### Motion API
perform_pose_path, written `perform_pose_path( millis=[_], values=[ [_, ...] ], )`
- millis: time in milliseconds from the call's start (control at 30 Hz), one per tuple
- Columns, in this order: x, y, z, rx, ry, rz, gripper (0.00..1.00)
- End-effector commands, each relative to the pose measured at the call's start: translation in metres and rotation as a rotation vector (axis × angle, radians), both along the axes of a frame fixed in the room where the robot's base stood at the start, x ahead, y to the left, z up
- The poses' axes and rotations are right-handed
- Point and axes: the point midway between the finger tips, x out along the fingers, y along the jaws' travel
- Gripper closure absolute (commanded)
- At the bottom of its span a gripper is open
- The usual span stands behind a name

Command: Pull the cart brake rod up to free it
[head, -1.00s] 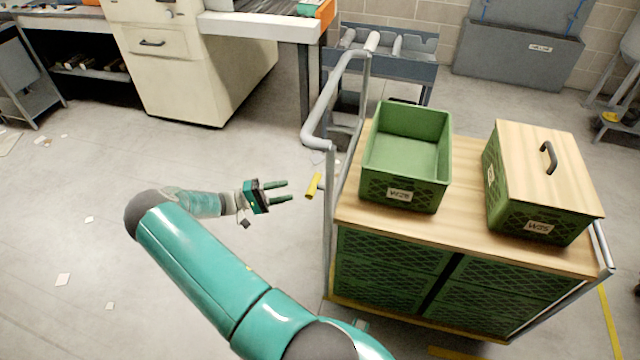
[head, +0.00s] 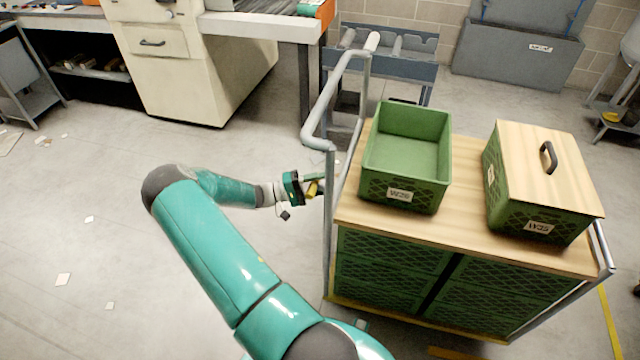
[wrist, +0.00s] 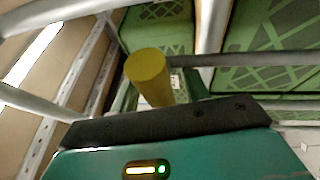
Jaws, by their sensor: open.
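The brake rod's yellow grip (head: 312,189) sticks out at the left end of the cart (head: 466,185), below its grey push handle. In the wrist view the yellow grip (wrist: 148,72) stands close in front of my gripper, and a thin grey rod runs right from it. My gripper (head: 314,184) is open at the yellow grip, with its fingers reaching toward the cart frame. Part of the grip is hidden by my gripper in the head view. Whether the fingers touch it, I cannot tell.
An open green crate (head: 409,150) and a wood-lidded green crate (head: 535,190) stand on the cart. Grey handle tubes (head: 326,115) rise close beside my gripper. A cream cabinet (head: 185,75) stands at the back. The floor to the left is mostly clear, with paper scraps.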

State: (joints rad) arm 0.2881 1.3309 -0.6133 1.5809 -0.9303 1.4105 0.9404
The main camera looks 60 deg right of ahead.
Motion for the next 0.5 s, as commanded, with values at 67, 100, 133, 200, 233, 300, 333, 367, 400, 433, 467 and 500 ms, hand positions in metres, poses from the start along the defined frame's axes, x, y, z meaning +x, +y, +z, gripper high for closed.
perform_pose_path(
  millis=[67, 100, 133, 200, 233, 300, 333, 367, 400, 433, 467, 500],
  values=[
    [0.000, 0.000, 0.000, 0.000, 0.000, 0.000, 0.66],
    [0.000, 0.000, 0.000, 0.000, 0.000, 0.000, 0.74],
    [0.000, 0.000, 0.000, 0.000, 0.000, 0.000, 0.80],
    [0.000, 0.000, 0.000, 0.000, 0.000, 0.000, 0.93],
    [0.000, 0.000, 0.000, 0.000, 0.000, 0.000, 0.99],
    [0.000, 0.000, 0.000, 0.000, 0.000, 0.000, 1.00],
    [0.000, 0.000, 0.000, -0.001, 0.001, 0.000, 1.00],
    [0.000, 0.000, 0.000, -0.001, 0.001, 0.000, 1.00],
    [0.001, 0.000, 0.002, -0.001, 0.001, 0.000, 1.00],
    [0.001, 0.000, 0.004, -0.001, 0.001, 0.000, 1.00],
    [0.001, 0.000, 0.008, -0.001, 0.002, 0.000, 1.00],
    [0.002, 0.001, 0.015, -0.002, 0.002, 0.001, 1.00]
  ],
)
